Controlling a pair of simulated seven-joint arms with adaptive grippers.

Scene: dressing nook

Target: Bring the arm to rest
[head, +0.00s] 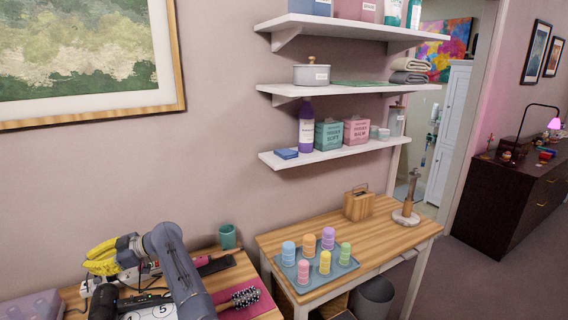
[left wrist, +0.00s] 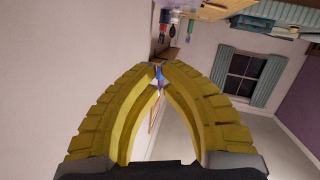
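My left arm comes in from the bottom left in the head view, its grey links bent over the left wooden table. My left gripper (head: 90,262), with yellow fingers, is above the back left of that table and points left. In the left wrist view the two yellow fingers of the gripper (left wrist: 161,68) curve together and all but meet at the tips. I see nothing held between them; small blue specks at the tips look like background. My right arm and gripper are in neither view.
The left table (head: 72,293) carries a hairbrush (head: 243,298), a green cup (head: 228,236) and a box (head: 30,306). Beside it, another table (head: 290,238) holds a blue tray (head: 338,272) with several coloured jars. White shelves (head: 330,152) hang above. A bin (head: 372,299) stands below.

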